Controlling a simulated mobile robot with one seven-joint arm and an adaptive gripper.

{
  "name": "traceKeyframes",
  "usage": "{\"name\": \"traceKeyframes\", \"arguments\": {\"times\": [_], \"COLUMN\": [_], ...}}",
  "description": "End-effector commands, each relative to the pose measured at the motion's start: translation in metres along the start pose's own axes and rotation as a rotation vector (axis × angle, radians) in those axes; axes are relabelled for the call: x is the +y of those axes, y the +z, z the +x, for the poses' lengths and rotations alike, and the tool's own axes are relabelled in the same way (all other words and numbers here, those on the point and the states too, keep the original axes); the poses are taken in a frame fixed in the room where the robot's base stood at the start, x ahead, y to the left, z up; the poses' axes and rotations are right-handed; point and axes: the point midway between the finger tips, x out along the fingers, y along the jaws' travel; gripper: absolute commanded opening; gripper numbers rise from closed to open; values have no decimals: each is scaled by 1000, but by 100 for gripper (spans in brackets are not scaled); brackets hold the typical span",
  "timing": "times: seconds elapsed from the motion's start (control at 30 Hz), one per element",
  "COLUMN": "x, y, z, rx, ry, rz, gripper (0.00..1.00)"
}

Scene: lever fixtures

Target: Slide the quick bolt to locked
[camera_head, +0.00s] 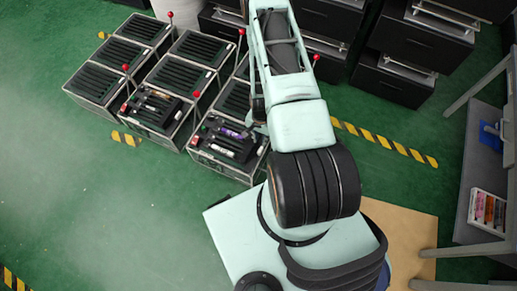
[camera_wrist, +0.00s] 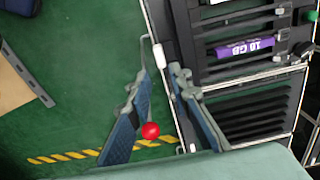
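My gripper (camera_wrist: 160,74) is open in the wrist view, its two dark fingers apart with a gap between them. A red ball knob (camera_wrist: 150,131) shows in the gap, nearer the left finger; I cannot tell its depth or whether it touches. A small white bar (camera_wrist: 159,55) lies just beyond the fingertips, along the edge of a black slotted unit (camera_wrist: 253,115). A thin grey bent rod runs beside it. I cannot tell which part is the quick bolt or its position. In the head view my arm hides most of the gripper.
Metal-framed slotted units (camera_head: 115,53) with red-knobbed levers stand in rows. One holds a purple module (camera_wrist: 245,47). Dark drawer cabinets (camera_head: 395,75) stand behind, and a grey table (camera_head: 478,160) is at right. Green floor (camera_head: 80,190) is clear at left.

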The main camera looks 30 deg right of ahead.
Motion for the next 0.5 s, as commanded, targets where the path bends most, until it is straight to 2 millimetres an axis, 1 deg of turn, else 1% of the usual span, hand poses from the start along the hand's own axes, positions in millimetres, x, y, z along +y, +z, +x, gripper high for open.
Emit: {"name": "traceKeyframes", "arguments": {"times": [0.03,0.3,0.4,0.5], "x": [0,1,1,1], "y": [1,1,1,0], "z": [10,62,77,88], "rx": [-1,-1,-1,0], "ry": [1,2,2,1], "rz": [-1,-2,-3,-4], "gripper": [19,19,19,19]}}
